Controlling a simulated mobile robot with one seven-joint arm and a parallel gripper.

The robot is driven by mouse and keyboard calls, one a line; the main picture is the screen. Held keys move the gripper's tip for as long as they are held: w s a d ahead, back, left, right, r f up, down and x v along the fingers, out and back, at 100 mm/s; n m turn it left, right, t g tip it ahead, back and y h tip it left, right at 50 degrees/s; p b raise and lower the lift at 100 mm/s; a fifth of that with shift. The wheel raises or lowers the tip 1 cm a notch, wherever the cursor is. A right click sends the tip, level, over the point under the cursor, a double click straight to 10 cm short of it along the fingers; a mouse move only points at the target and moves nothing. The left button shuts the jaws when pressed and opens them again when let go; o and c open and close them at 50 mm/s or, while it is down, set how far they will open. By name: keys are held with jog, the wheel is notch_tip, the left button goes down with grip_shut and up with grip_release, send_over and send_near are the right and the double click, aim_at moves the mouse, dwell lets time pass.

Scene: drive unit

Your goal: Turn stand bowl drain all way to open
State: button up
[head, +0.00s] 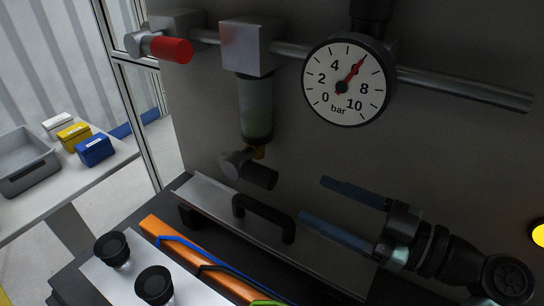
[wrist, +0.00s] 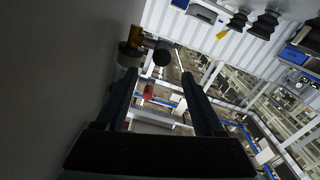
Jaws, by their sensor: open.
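The stand bowl (head: 255,108) is a clear, greenish cup hanging under a grey metal block in the head view. Its drain (head: 248,168) is below it, with a brass neck, a grey body and a dark cylindrical knob pointing to the lower right. My gripper (head: 311,198) is open and empty to the right of the drain, its two blue-grey fingers pointing left towards it with a gap between. In the wrist view the drain's dark knob (wrist: 162,53) shows just beyond the fingertips of my gripper (wrist: 158,76). Which way the drain is turned is unclear.
A pressure gauge (head: 347,80) and a pipe (head: 465,88) are above my gripper. A red-handled valve (head: 171,49) is at upper left. A black handle (head: 264,217) on a grey cover is below the drain. A side table (head: 75,178) holds a bin and small boxes.

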aim_at(257, 174)
jog(key=p+x, duration=0.1)
jog(key=x, duration=1.1)
jog(key=shift+a+p, duration=0.4)
grip_shut()
dwell(0.8)
